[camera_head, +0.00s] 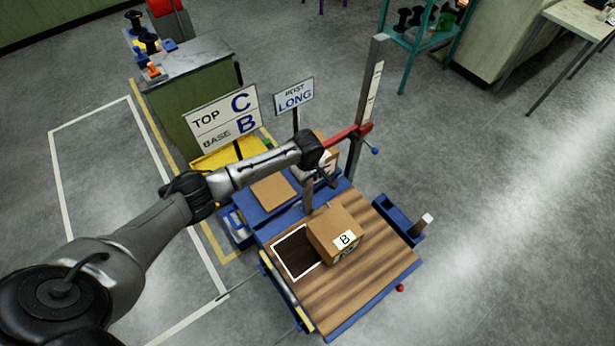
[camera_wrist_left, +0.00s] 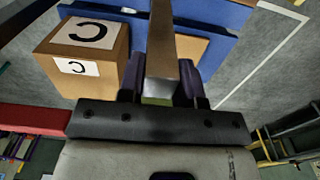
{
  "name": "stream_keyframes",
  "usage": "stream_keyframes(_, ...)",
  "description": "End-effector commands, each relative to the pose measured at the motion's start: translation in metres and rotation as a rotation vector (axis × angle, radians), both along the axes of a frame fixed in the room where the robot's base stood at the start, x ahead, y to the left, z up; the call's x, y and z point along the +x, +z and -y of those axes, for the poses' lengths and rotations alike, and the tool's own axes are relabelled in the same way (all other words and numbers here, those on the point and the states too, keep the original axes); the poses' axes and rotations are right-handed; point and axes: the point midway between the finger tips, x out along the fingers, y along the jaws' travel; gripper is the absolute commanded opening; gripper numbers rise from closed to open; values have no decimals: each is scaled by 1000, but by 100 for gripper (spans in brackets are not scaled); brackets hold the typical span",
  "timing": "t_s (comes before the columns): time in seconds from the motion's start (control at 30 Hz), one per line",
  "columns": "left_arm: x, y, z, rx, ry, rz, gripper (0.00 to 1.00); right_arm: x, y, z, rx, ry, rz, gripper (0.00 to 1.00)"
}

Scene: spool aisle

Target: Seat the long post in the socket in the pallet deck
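My left gripper (camera_head: 322,172) is beyond the far edge of the pallet deck (camera_head: 365,275). In the head view this post (camera_head: 307,195) hangs below the gripper, roughly upright, just behind box B (camera_head: 335,232). Its lower end is near the deck's far edge; I cannot tell whether it touches the deck or sits in a socket. The socket is not clearly visible. A shorter post (camera_head: 424,222) with a pale top stands in a blue holder at the deck's right. My right gripper is not in view.
Box C (camera_wrist_left: 88,55) is close beside the gripper. A tall mast (camera_head: 370,90) with a red arm (camera_head: 345,133) stands just right. A white-outlined dark square (camera_head: 296,252) lies left of box B.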

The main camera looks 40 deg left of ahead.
Motion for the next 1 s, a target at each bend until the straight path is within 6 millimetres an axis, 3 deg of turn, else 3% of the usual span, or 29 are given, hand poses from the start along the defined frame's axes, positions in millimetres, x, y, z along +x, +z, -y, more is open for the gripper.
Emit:
stream_keyframes(0.23,0,0,0,0,0,-1,56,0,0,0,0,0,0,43)
stream_keyframes(0.57,0,5,0,2,-1,0,57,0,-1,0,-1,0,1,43)
stream_keyframes(1.0,1,79,0,-1,0,2,57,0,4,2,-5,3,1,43)
